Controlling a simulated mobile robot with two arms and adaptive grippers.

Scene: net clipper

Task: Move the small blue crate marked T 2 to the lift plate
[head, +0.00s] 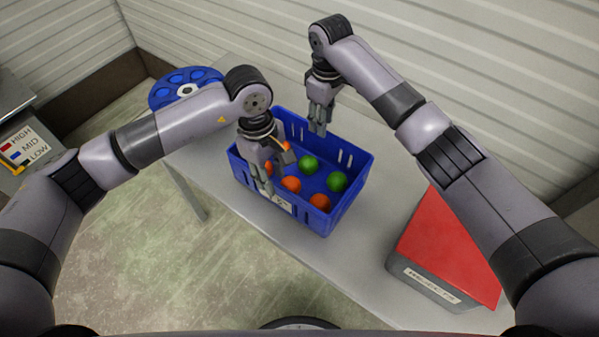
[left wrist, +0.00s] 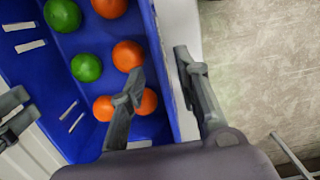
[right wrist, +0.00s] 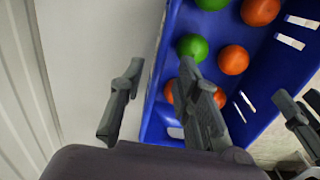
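The blue crate (head: 347,207) stands on the grey table, holding several orange and green balls; a pale label (head: 282,203) on its near wall is too small to read. My left gripper (head: 274,172) is at the crate's near wall. In the left wrist view its fingers (left wrist: 160,74) are apart, one on the inner side of the wall and one outside. My right gripper (head: 319,127) is at the far wall. In the right wrist view its fingers (right wrist: 162,72) are apart on either side of that wall, nothing gripped. I cannot identify the lift plate.
A grey box with a red lid (head: 447,242) stands on the table at the right. A blue disc with round recesses (head: 186,87) is at the back left. Ribbed walls stand behind the table.

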